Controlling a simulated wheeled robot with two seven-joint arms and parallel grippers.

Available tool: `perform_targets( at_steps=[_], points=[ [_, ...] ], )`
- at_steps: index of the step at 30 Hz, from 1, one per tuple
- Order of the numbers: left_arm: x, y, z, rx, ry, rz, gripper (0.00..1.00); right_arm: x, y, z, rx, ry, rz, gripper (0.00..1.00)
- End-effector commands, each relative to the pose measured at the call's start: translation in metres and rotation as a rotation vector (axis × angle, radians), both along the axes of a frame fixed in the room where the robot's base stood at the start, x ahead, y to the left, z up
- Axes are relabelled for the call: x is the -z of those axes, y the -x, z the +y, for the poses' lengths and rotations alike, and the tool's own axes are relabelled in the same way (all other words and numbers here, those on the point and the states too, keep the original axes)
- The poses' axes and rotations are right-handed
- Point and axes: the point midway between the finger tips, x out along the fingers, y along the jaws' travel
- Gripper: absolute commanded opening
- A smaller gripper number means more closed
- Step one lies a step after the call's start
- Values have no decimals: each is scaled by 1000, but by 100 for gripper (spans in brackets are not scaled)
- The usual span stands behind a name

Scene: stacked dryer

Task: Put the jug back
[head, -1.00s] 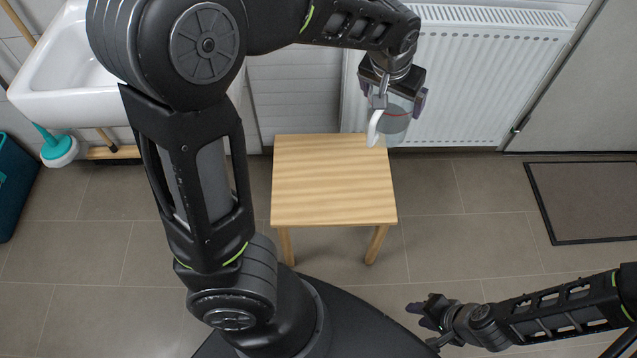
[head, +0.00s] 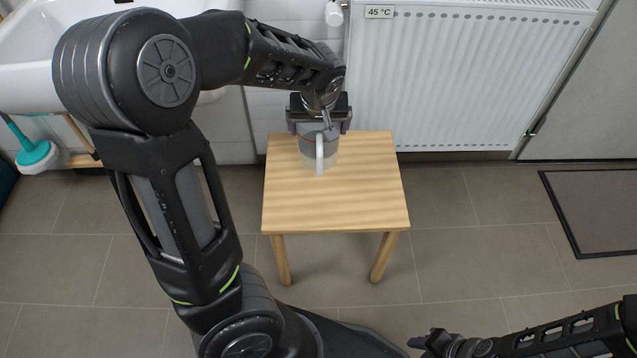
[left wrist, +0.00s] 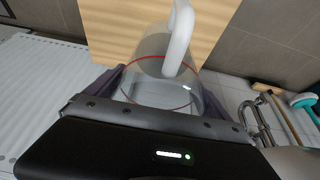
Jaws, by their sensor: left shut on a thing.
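The jug (head: 313,158) is clear with a white handle and a red line around it. In the head view it is upright over the back left part of the wooden stool (head: 370,195); I cannot tell whether its base touches the top. My left gripper (head: 319,120) is shut on the jug from behind and above. In the left wrist view the jug (left wrist: 150,92) is between the fingers, its white handle (left wrist: 179,38) pointing away from the gripper. My right gripper (head: 418,343) is at the bottom edge, partly cut off, away from the stool.
A white radiator (head: 450,80) with a "45 °C" label (head: 380,12) stands behind the stool. A white sink (head: 35,70) is at the left, with a teal and white object (head: 38,155) below. A dark mat (head: 600,210) lies at the right. The stool top is otherwise clear.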

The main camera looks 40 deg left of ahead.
Motion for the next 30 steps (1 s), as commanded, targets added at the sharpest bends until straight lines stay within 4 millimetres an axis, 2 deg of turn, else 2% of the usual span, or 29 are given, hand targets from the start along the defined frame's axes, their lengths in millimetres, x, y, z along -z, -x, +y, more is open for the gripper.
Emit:
perform_targets(
  at_steps=[5,12,14,25,30],
  points=[
    [11,0,0,0,-1,2,23,4,0,0,0,0,0,34],
    [53,1,0,1,-2,4,23,18,0,0,2,0,1,34],
    [60,0,0,1,0,2,23,19,0,0,2,0,1,34],
    [63,-1,0,1,0,-1,23,19,0,0,2,0,1,34],
    [83,0,0,1,-1,2,23,27,0,0,2,0,1,34]
  ],
)
